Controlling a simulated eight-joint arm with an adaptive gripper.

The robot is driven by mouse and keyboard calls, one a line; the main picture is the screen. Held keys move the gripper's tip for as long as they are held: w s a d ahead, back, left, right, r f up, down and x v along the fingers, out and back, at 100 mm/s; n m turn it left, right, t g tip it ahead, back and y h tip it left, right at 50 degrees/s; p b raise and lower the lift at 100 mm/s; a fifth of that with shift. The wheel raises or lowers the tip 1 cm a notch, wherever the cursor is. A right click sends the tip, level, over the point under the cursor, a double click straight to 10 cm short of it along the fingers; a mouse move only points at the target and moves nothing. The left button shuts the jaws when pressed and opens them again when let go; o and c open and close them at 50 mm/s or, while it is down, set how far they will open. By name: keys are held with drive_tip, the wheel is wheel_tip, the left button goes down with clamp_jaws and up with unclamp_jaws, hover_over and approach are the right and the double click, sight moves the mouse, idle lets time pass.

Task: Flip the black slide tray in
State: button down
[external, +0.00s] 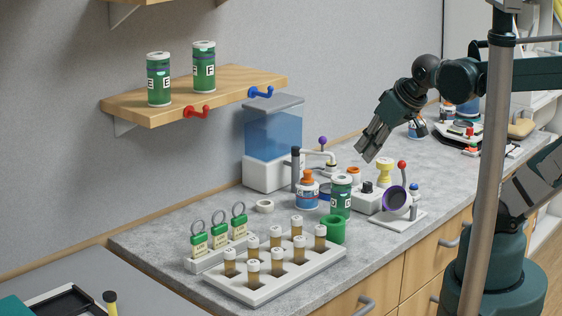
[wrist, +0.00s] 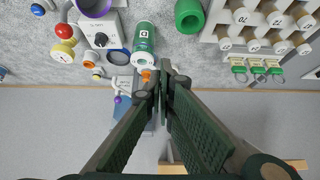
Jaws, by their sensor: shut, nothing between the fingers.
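My gripper (external: 369,152) hangs in the air above the back of the grey counter, fingers pointing down and left. In the wrist view its fingertips (wrist: 164,72) are together with nothing between them. I cannot tell for certain which part is the black slide tray. A dark round plate (wrist: 117,57) lies beside a white device with a black knob (wrist: 101,39) in the wrist view. The white device also shows in the external view (external: 368,200). A black tray-like object (external: 65,301) is partly cut off at the lower left. My gripper touches none of these.
A green labelled bottle (external: 341,195), an orange-capped bottle (external: 307,193) and a purple-ringed stand (external: 398,203) crowd the counter's middle. A white rack (external: 240,289) of vials stands in front. A blue water tank (external: 273,135) and a wooden shelf (external: 225,90) are behind.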

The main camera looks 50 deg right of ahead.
drive_tip(key=shift+r, duration=0.1)
drive_tip(key=shift+r, duration=2.5)
drive_tip(key=w+a+r+m+g+y, duration=0.1)
drive_tip(key=w+a+r+m, duration=0.1)
drive_tip(key=w+a, duration=0.3)
drive_tip(key=w+a+r+m+y, duration=0.1)
drive_tip(key=w+a+m+y, duration=0.15)
drive_tip(key=a, duration=0.45)
drive_tip(key=w+a+m+g+y+p, duration=0.1)
drive_tip(key=w+a+m+g+y, duration=0.2)
drive_tip(key=a, duration=1.5)
drive_tip(key=w+a+m+g+y+p, duration=0.15)
drive_tip(key=w+a+m, duration=0.35)
drive_tip(key=a, duration=1.2)
drive_tip(key=s+a+f+m+g, duration=0.1)
drive_tip(key=a+f+g, duration=0.1)
drive_tip(key=a, duration=0.6)
drive_tip(key=s+a+f+m+g, duration=0.1)
drive_tip(key=a+m+g, duration=0.1)
drive_tip(key=a, duration=0.7)
wheel_tip(320, 180, down, 17)
drive_tip(key=shift+d+r+y+b, duration=0.15)
drive_tip(key=shift+d+y+b, duration=0.15)
drive_tip(key=shift+y, duration=0.1)
drive_tip(key=shift+a, duration=0.1)
